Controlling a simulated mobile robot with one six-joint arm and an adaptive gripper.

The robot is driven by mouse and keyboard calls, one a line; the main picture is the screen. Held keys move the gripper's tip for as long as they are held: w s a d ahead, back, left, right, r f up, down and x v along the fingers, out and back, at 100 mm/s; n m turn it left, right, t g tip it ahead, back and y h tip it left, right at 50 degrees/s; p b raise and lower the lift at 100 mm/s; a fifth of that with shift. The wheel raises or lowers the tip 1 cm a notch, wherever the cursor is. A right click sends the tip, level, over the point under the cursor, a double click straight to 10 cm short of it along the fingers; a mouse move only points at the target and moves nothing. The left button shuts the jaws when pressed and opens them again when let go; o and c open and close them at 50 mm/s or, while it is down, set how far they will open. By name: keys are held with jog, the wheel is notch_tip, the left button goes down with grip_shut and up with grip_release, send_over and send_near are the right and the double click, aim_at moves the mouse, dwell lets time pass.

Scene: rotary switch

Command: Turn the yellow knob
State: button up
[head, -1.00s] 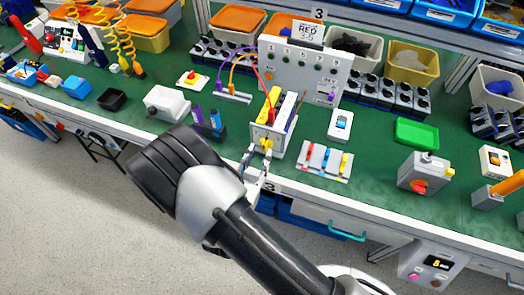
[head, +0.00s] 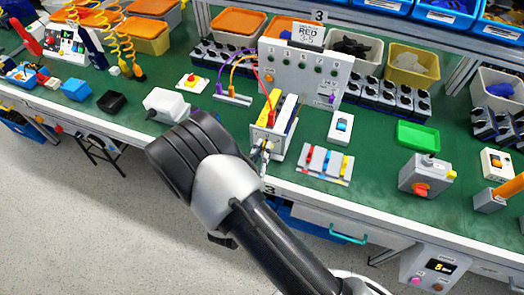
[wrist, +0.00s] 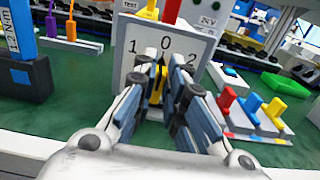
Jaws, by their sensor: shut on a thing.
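The yellow knob (wrist: 157,84) is on the front of a light grey box (wrist: 192,47) marked 1, 0 and 2. In the wrist view the knob stands near upright, below the 0. My gripper (wrist: 160,82) is shut on the knob, with one finger on each side of it. In the head view my gripper (head: 261,149) is at the front face of the box (head: 281,146), and the knob is mostly hidden by the fingers there. Yellow, red and white blocks (head: 280,103) stand on top of the box.
A panel with red, blue and yellow levers (head: 325,162) lies right of the box. A white unit with a blue switch (head: 341,127) is behind it. A panel with cables (head: 301,73) stands behind the box. The green bench has some clear room to the right.

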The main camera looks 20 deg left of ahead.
jog(key=shift+n, duration=0.3)
grip_shut()
jog(key=n+p, duration=0.2)
jog(key=n, duration=0.1)
jog(key=shift+a+n, duration=0.3)
jog(key=shift+a+f+n+p, duration=0.15)
jog(key=shift+n+p, duration=0.25)
jog(key=shift+n, duration=0.75)
jog(key=shift+a+f+n+p, duration=0.15)
jog(key=shift+n+p, duration=0.2)
jog(key=shift+n, duration=0.8)
jog(key=o, duration=0.7)
grip_release()
jog(key=shift+c, duration=0.2)
